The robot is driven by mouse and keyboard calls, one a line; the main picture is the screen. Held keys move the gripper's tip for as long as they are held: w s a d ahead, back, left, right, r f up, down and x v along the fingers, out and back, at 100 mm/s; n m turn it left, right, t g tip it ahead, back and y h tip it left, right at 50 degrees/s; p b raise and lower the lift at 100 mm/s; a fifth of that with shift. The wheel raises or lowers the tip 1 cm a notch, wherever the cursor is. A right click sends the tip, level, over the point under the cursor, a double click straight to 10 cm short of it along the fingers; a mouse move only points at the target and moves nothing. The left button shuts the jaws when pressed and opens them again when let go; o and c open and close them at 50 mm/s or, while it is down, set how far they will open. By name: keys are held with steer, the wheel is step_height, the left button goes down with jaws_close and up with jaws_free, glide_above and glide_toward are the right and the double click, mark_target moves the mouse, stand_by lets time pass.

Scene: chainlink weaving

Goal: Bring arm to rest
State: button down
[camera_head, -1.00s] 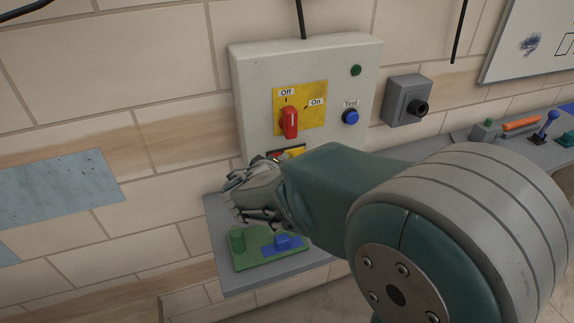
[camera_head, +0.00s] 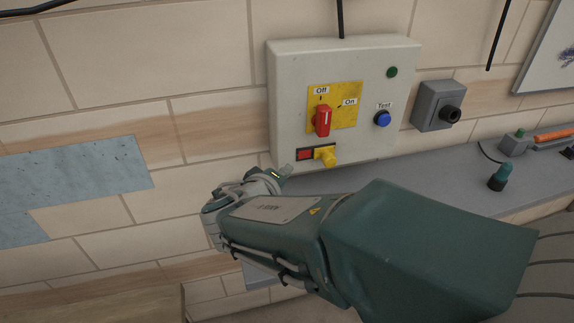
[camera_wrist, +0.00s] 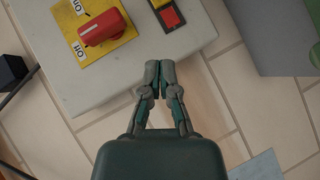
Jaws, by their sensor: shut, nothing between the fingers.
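My gripper (camera_wrist: 160,75) is shut and empty in the wrist view, its fingertips together over the edge of the pale control box. The control box (camera_head: 400,60) hangs on the tiled wall. Its red rotary switch (camera_head: 322,121) sits on a yellow plate marked Off and On; it also shows in the wrist view (camera_wrist: 101,27). I see a gap between my gripper and the switch.
A grey shelf (camera_head: 440,173) runs below the box, partly hidden by my arm. A blue Test button (camera_head: 382,119), a yellow knob (camera_head: 326,156) and a grey wall unit (camera_head: 436,107) are close by. A green-topped peg (camera_head: 499,177) stands on the shelf.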

steer(key=s+d+f+m+g, duration=0.1)
steer(key=s+d+m+g, duration=0.5)
steer(key=d, duration=0.9)
steer(key=s+d+m+g+y, duration=0.1)
steer(key=s+m+y, duration=0.2)
steer(key=s, duration=0.9)
steer(key=y, duration=0.2)
steer(key=shift+s+d+f+y, duration=0.2)
steer(key=shift+s+d+y, duration=0.15)
steer(key=shift+s+y, duration=0.05)
